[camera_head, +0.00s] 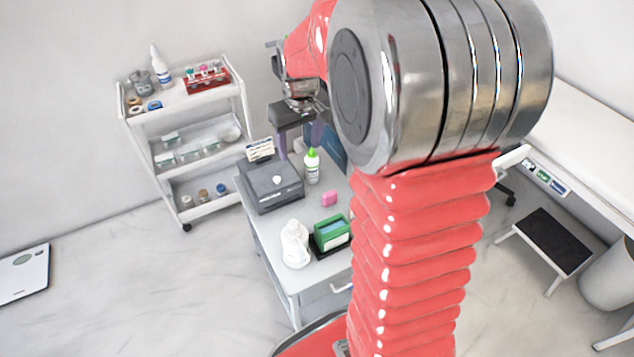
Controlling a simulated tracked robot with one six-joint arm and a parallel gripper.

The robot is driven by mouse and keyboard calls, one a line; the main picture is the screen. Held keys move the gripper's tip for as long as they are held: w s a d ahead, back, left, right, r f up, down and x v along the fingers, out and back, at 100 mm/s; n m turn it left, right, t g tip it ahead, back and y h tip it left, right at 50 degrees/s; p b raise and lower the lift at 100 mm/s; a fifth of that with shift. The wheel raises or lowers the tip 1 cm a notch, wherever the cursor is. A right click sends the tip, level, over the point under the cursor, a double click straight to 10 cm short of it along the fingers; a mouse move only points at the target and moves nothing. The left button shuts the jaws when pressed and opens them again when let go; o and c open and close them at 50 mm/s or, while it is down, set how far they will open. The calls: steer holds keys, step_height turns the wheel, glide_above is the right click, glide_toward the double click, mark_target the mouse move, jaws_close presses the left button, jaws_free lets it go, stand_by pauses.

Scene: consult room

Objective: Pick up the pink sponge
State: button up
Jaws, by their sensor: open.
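The pink sponge (329,199) lies on the light grey table (272,243), between the green-capped bottle and the green box. It is small and fully in view. My gripper (300,145) hangs above the back of the table, beyond the sponge and up to its left. Its jaws are apart and nothing shows between them. My arm covers the right part of the table.
Near the sponge stand a dark grey box device (272,188), a bottle with green cap (312,168), a white bottle (295,245) and a green box (331,232). A white trolley (190,111) stands at left. A step stool (545,242) stands at right.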

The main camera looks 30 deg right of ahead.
steer(key=w+d+f+g, duration=0.1)
steer(key=w+d+f, duration=0.1)
steer(key=d+f, duration=0.25)
steer(key=w+d+f, duration=0.3)
steer(key=f, duration=0.2)
steer(key=g, duration=0.1)
glide_above(330, 193)
step_height(330, 193, down, 12)
steer(key=shift+w+r+y, duration=0.15)
steer(key=shift+w+y, duration=0.05)
steer(key=shift+y, duration=0.1)
step_height(330, 193, down, 9)
steer(key=shift+r, duration=0.2)
steer(key=shift+s+f, duration=0.2)
steer(key=shift+f, duration=2.4)
